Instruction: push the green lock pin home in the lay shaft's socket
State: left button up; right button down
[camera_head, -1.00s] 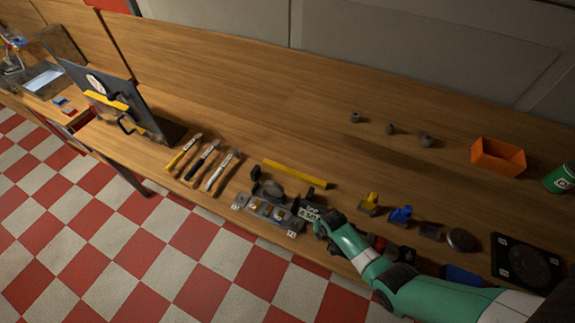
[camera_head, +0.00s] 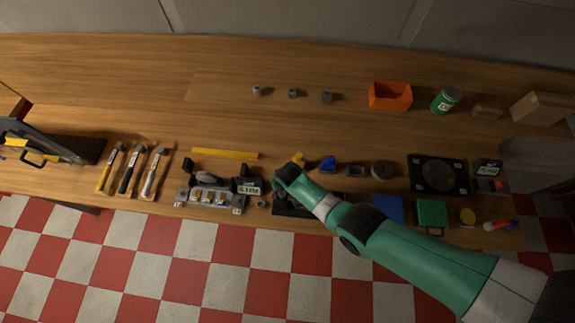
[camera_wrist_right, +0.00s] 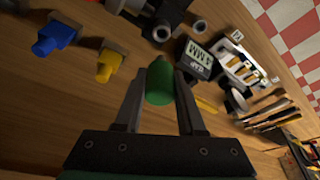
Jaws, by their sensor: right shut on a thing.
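The green lock pin (camera_wrist_right: 160,85) is between the two fingers of my right gripper (camera_wrist_right: 160,78) in the right wrist view, and the fingers are shut on it. It is held clear of the bench. In the head view my right gripper (camera_head: 284,184) is over the front of the bench, above a black fixture (camera_head: 297,210); the pin is hidden there. In the wrist view the dark fixture (camera_wrist_right: 150,12) with round grey parts lies beyond the pin, apart from it. I cannot tell which part is the lay shaft's socket. My left gripper is not in view.
A digital display (camera_head: 250,187) and a silver fixture (camera_head: 211,197) stand left of the gripper. Yellow (camera_head: 298,160) and blue (camera_head: 328,164) parts stand close behind it. A yellow bar (camera_head: 225,153) and an orange bin (camera_head: 390,96) lie further off.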

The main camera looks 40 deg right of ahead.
notch_tip(320, 180, down, 6)
jog(key=b, duration=0.5)
jog(key=shift+r+b, duration=0.15)
jog(key=shift+b, duration=0.2)
dwell(0.5)
jog(key=shift+f+b, duration=1.85)
jog(key=shift+r, duration=0.1)
jog(key=shift+c, duration=2.2)
grip_release()
